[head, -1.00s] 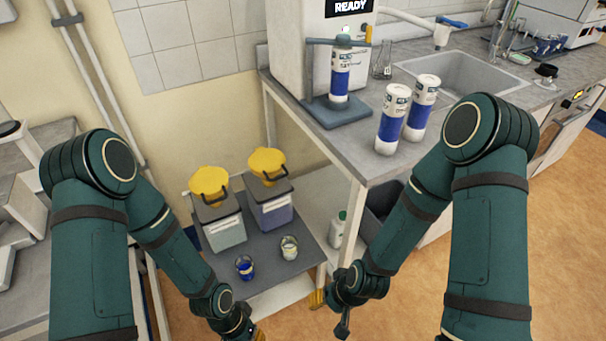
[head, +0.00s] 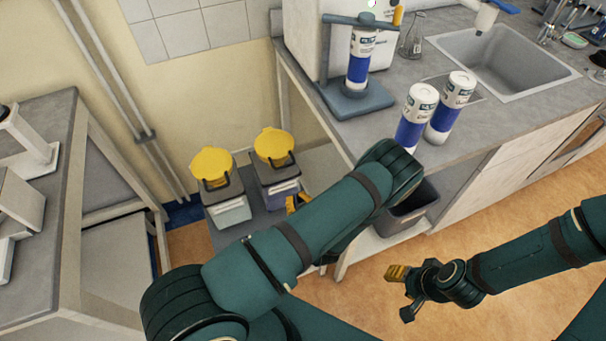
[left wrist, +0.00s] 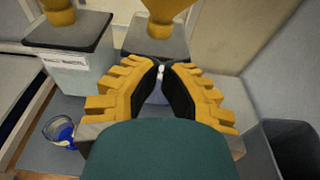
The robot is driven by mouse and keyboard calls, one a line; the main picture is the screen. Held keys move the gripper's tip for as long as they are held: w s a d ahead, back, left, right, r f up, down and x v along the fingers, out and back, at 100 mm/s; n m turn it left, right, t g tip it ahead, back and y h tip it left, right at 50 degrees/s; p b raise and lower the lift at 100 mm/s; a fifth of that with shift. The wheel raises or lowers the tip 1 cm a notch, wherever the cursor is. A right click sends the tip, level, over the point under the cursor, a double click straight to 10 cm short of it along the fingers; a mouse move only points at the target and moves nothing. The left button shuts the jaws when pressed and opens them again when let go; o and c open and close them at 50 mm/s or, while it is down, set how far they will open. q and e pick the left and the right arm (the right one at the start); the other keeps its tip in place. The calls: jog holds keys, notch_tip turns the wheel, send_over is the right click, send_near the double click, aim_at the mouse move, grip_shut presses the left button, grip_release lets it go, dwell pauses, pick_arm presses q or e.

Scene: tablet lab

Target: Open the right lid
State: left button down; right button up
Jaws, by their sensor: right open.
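The right container (head: 283,194) is a lilac box with a dark cover, a dark handle and a yellow lid (head: 273,146) that looks down. The left container (head: 229,210) is pale, with a similar yellow lid (head: 211,165). My left gripper (head: 296,203) is just in front and to the right of the right container, below its lid. In the left wrist view its yellow fingers (left wrist: 161,72) point at that container, tips close together; whether anything is between them is unclear. The right yellow lid shows above them (left wrist: 163,14). My right gripper (head: 398,292) is open and empty over the floor.
A grey bin (head: 408,208) stands on the shelf right of the containers. A blue-filled cup (left wrist: 60,131) stands front left of them. The counter (head: 470,125) above holds bottles (head: 415,115) and a sink. A grey bench (head: 45,130) is at the left.

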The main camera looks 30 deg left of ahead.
pick_arm(q)
jog(key=b+x, duration=0.2)
jog(key=x, duration=0.8)
jog(key=shift+s+d+r+p, duration=0.1)
jog(key=shift+s+r+p, duration=0.15)
jog(key=shift+r, duration=0.75)
jog(key=shift+s+d+r+p, duration=0.1)
jog(key=shift+s+r+p, duration=0.1)
jog(key=shift+r, duration=0.8)
